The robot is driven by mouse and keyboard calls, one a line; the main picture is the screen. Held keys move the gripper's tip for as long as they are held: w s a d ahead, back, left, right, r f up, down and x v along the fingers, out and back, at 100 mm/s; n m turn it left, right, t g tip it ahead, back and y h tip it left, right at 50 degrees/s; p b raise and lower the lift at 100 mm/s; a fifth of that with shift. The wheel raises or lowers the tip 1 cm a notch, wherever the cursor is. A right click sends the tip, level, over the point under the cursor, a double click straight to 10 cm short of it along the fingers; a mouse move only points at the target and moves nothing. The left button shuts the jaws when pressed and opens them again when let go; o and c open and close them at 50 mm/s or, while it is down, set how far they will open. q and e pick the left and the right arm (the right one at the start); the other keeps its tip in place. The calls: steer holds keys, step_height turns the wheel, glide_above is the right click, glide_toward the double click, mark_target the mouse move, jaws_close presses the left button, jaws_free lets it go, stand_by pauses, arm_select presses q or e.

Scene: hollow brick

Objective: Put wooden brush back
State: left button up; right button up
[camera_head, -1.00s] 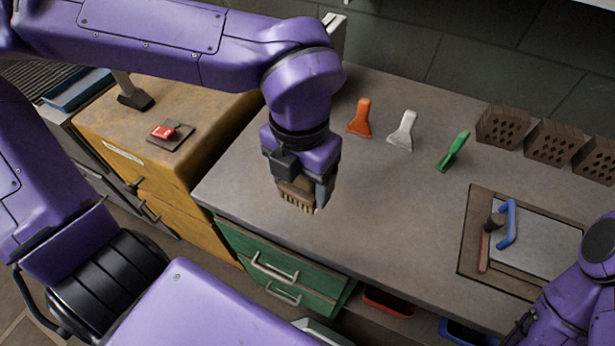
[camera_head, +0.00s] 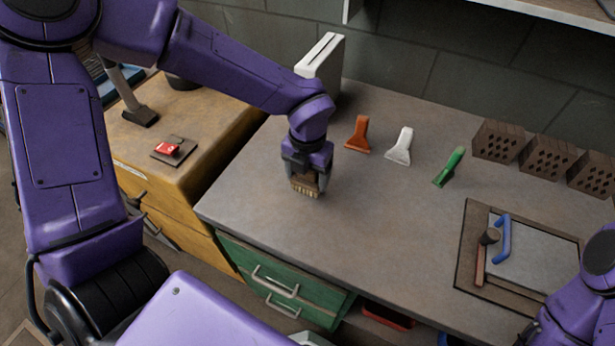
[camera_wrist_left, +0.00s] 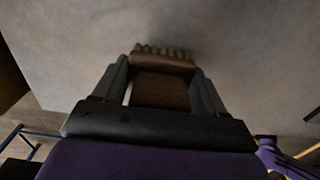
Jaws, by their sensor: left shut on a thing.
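My left gripper (camera_head: 306,178) is shut on the wooden brush (camera_head: 305,187) over the left part of the grey worktop (camera_head: 265,215). The brush points down, with its pale bristles lowest. In the left wrist view the brush (camera_wrist_left: 160,90) sits between the two fingers of my left gripper (camera_wrist_left: 162,85), bristles facing away from the wrist. I cannot tell whether the bristles touch the worktop. Part of my right arm shows at the lower right, but its gripper is not in view.
Hollow bricks (camera_head: 497,141) stand at the back right. A framed panel (camera_head: 465,270) holds a blue-handled tool (camera_head: 502,232). A white box (camera_head: 322,62) stands behind.

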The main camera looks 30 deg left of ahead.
arm_select(q)
steer(key=shift+f, duration=0.75)
steer(key=shift+f, duration=0.15)
steer(key=o, duration=1)
step_height(320, 180, up, 12)
steer(key=shift+r, duration=0.2)
